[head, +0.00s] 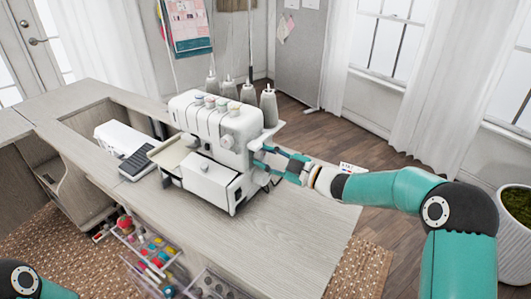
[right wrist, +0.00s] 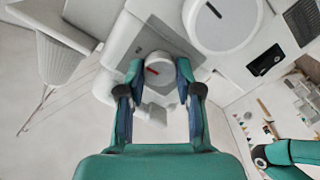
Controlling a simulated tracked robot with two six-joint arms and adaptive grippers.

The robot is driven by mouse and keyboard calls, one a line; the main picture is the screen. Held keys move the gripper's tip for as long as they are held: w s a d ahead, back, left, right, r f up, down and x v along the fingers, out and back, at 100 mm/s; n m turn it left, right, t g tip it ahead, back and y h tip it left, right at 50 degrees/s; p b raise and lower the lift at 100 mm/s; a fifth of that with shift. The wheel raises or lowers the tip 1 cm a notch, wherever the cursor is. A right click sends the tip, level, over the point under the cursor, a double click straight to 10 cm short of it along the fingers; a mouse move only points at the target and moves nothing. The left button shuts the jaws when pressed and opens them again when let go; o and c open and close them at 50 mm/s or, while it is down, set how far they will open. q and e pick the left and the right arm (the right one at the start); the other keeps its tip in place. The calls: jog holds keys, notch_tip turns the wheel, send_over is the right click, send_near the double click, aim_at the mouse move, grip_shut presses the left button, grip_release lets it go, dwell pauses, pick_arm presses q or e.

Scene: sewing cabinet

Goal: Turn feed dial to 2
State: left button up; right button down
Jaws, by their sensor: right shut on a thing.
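The white sewing machine (head: 205,140) stands on the wooden cabinet top in the head view. My right gripper (head: 264,161) reaches its right side from the right. In the right wrist view my right gripper (right wrist: 156,80) is shut on a small light dial (right wrist: 157,70) with a red mark, on the machine's side. One finger is on each side of the dial. The red mark lies about level across the picture.
Thread cones (head: 249,93) stand behind the machine. A pedal (head: 136,165) lies left of it. The tabletop (head: 285,235) in front is clear.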

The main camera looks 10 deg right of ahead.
jog(key=shift+d+f+m, duration=0.1)
jog(key=shift+f+m, duration=0.2)
jog(key=shift+m, duration=0.3)
jog(key=shift+f, duration=0.1)
jog(key=c, duration=0.8)
grip_release()
jog(key=shift+o, duration=0.2)
jog(key=shift+r, duration=0.2)
jog(key=shift+s+d, duration=0.1)
jog(key=shift+d, duration=0.05)
jog(key=v, duration=1.1)
jog(key=shift+s+p, duration=0.25)
jog(key=shift+p, duration=0.05)
